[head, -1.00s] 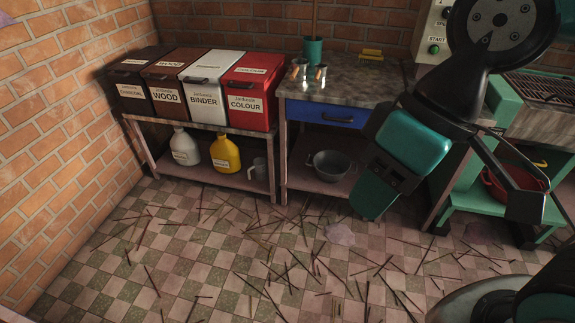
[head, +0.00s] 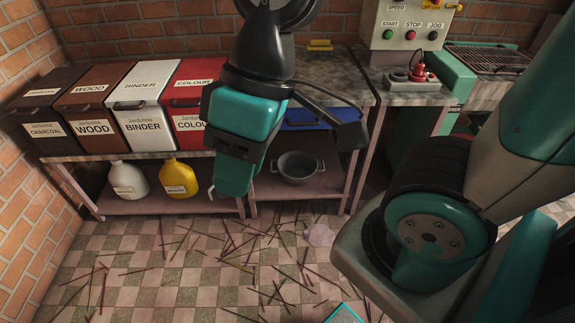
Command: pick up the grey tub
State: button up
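The grey tub (head: 298,170) is a round, open bowl-like vessel with small side lugs. It stands upright on the lower shelf under the blue drawer in the head view and looks empty. My gripper (head: 288,142) hangs in front of the bench, above and left of the tub in the picture and apart from it. One black finger is swung wide out to the right. The other finger is hidden behind the teal housing. The gripper looks open, with nothing seen in it.
A white jug (head: 129,180) and a yellow jug (head: 179,178) stand on the left lower shelf. Labelled bins, including a red bin (head: 190,100), stand above. The blue drawer (head: 310,119) overhangs the tub's shelf. Thin sticks litter the tiled floor (head: 150,270). A control box (head: 408,28) stands right.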

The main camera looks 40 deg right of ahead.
aim_at(296, 167)
jog(key=z, duration=0.55)
jog(key=i, duration=1)
jog(key=z, duration=0.75)
